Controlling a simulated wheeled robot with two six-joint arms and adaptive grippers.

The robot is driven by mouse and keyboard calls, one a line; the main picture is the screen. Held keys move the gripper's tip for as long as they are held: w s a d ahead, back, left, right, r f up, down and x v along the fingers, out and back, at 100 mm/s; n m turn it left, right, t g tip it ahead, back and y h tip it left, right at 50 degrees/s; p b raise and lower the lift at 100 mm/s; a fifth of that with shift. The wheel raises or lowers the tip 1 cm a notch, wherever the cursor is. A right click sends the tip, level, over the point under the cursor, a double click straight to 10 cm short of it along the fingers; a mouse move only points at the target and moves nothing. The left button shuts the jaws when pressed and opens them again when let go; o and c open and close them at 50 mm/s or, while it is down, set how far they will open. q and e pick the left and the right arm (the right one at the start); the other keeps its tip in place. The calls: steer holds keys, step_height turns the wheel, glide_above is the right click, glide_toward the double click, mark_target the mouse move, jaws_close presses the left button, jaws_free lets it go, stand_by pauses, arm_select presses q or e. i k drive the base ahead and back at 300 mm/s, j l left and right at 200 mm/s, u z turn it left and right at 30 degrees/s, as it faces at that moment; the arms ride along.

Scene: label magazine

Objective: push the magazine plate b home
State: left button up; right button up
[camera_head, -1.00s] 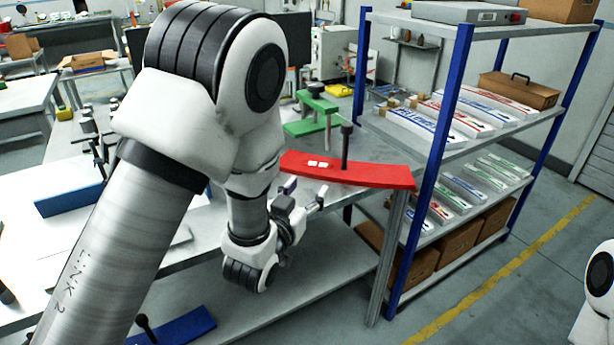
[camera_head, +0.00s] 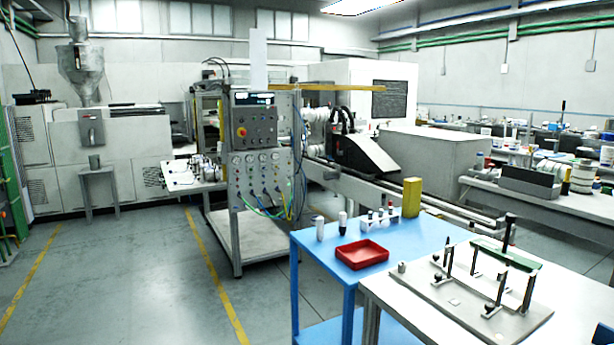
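Neither of my grippers is in view now. No lettered magazine plate can be made out, so I cannot tell which thing is plate b. At the lower right, a dark green plate (camera_head: 506,255) with an upright black handle (camera_head: 509,232) sits raised above a grey base plate (camera_head: 441,296). Several posts with dark knobs stand on that base. I cannot tell how the green plate is seated. The red plate with a black handle from the earlier frame is out of view.
A white table (camera_head: 400,318) carries the grey base. A blue table (camera_head: 325,247) beside it holds a red tray (camera_head: 362,254), a yellow block (camera_head: 411,197) and several small bottles. A control panel (camera_head: 262,160) stands behind. Open floor (camera_head: 120,290) lies at the left.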

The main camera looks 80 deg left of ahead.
mark_target(186, 185)
steer(key=k+j+u, duration=0.1)
steer(key=j+u, duration=0.2)
steer(key=u, duration=0.2)
steer(key=j+u, duration=0.35)
steer(key=u, duration=0.15)
steer(key=j+u, duration=0.35)
steer(key=u, duration=0.15)
steer(key=i+j+u, duration=0.1)
steer(key=j+u, duration=0.2)
steer(key=u, duration=0.2)
steer(key=i+j+u, duration=0.15)
steer(key=u, duration=0.35)
steer(key=i+j+u, duration=0.9)
steer(key=i+u, duration=0.15)
steer(key=i, duration=0.15)
steer(key=i+u, duration=0.35)
steer(key=i+z, duration=0.15)
steer(key=i, duration=0.35)
steer(key=i+j+z, duration=0.1)
steer(key=i, duration=0.4)
steer(key=i+j+z, duration=0.15)
steer(key=i, duration=0.3)
steer(key=i+j+z, duration=0.1)
steer(key=i, duration=0.4)
steer(key=i+j+z, duration=0.15)
steer(key=i+j, duration=0.2)
steer(key=i+z, duration=0.15)
steer(key=i, duration=0.35)
steer(key=i+j+z, duration=0.15)
steer(key=i, duration=0.35)
